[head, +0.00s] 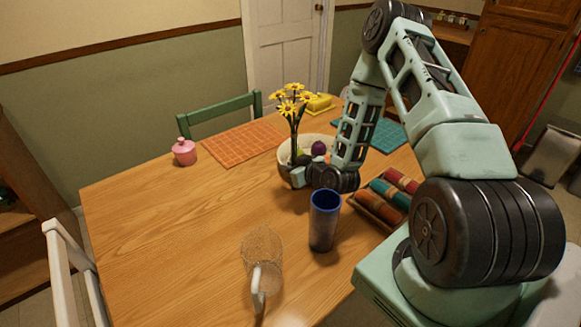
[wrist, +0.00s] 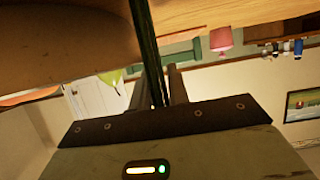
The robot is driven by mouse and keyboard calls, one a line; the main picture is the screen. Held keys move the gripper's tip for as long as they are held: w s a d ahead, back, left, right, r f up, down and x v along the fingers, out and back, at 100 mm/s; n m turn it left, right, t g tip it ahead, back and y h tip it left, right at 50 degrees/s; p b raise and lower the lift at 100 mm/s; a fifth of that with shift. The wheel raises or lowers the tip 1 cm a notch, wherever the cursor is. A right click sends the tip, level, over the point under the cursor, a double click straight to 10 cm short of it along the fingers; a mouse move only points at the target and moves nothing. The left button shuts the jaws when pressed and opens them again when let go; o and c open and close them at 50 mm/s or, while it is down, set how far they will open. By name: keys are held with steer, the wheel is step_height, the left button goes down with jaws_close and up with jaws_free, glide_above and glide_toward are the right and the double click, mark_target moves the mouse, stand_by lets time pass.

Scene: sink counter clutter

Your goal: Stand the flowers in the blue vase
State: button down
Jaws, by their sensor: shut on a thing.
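The yellow flowers (head: 292,100) stand upright on dark green stems, above the table. My gripper (head: 297,174) is shut on their lower stems, in front of a white bowl. In the wrist view the dark green stems (wrist: 148,50) run between my gripper's fingers (wrist: 165,85); the blossoms are out of that view. The blue vase (head: 323,220) stands upright on the table, nearer the camera and a little right of my gripper. Its blue rim faces up and is clear. The stem ends are hard to make out.
The white bowl (head: 284,155) holds a purple fruit (head: 318,149) and sits close behind my gripper. A box of coloured rolls (head: 364,207) stands right of the vase. A clear pitcher (head: 262,252) stands front left. The left tabletop is free; a pink jar (head: 185,152) stands at its far edge.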

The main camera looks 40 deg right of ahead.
steer(key=shift+f, duration=0.15)
steer(key=shift+f, duration=0.15)
steer(key=c, duration=1.3)
jaws_free()
steer(key=shift+c, duration=0.2)
